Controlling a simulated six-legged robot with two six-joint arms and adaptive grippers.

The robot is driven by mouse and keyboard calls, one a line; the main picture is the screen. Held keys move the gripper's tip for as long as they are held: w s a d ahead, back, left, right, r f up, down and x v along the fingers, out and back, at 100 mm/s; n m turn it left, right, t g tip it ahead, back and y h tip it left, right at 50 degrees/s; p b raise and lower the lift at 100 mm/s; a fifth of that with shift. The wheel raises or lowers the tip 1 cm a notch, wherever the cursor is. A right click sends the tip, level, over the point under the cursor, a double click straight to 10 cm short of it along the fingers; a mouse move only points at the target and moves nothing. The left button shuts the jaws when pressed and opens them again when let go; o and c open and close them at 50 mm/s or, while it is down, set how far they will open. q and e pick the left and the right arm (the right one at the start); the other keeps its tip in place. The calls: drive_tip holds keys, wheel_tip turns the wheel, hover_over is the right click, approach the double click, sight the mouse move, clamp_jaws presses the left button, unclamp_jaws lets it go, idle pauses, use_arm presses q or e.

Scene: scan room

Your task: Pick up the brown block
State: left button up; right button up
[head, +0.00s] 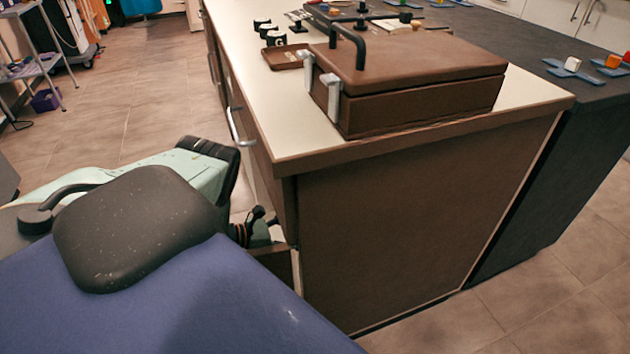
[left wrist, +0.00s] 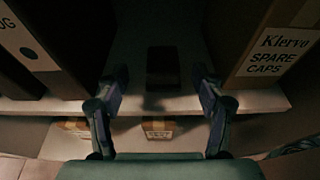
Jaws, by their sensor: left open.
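In the left wrist view a dark block (left wrist: 163,68), which looks like the brown block, stands in deep shade on a pale shelf (left wrist: 190,103). Its brown colour is hard to make out. My left gripper (left wrist: 162,80) is open, with one finger to each side of the block's line. The block is farther in, beyond the fingertips, and nothing is between the fingers. In the head view my left arm reaches low beside the cabinet (head: 400,220); the fingers and the block are hidden there. My right gripper is in neither view.
In the left wrist view, dark binders (left wrist: 35,50) stand left of the block and a cardboard box marked SPARE CAPS (left wrist: 270,50) stands right. More boxes (left wrist: 158,129) sit below the shelf. A brown case (head: 415,85) lies on the cabinet top.

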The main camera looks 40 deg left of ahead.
use_arm(q)
drive_tip(key=b+x, duration=0.1)
drive_tip(key=x, duration=0.3)
drive_tip(key=shift+d, duration=0.2)
drive_tip(key=c, duration=1.2)
drive_tip(key=shift+r, duration=0.15)
drive_tip(key=shift+c, duration=0.2)
